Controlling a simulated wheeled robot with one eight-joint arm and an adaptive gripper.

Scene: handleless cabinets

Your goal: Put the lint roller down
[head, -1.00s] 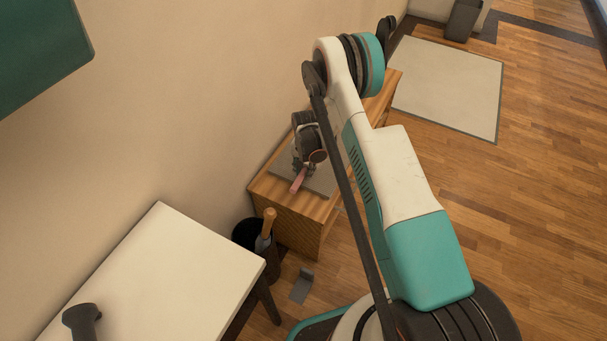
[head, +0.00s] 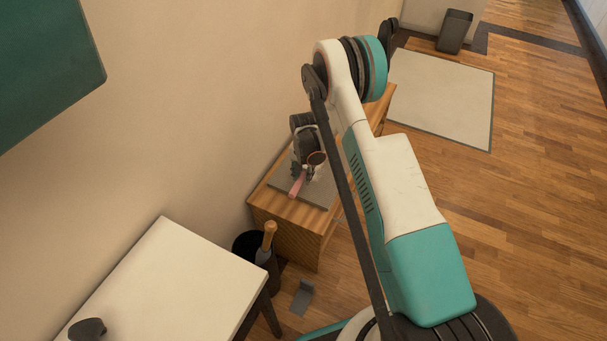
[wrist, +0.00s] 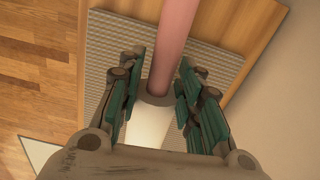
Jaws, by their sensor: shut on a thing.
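The lint roller (head: 298,185) shows its pink handle in the head view, sticking out from my gripper (head: 310,173) over a grey mat. In the wrist view its pink handle (wrist: 175,42) points away from the wrist, and a pale part lies between the green-padded fingers. My gripper (wrist: 159,76) is shut on the lint roller around where handle and head meet. The grey ribbed mat (wrist: 218,66) lies beneath, on a wooden cabinet top (head: 277,207). Whether the roller touches the mat, I cannot tell.
A white table (head: 165,285) with a dark grey object (head: 88,328) stands at the lower left. A black bin (head: 246,243) holding a wooden-handled thing is between table and cabinet. A small grey object (head: 302,298) lies on the floor. The wall runs close behind the cabinet.

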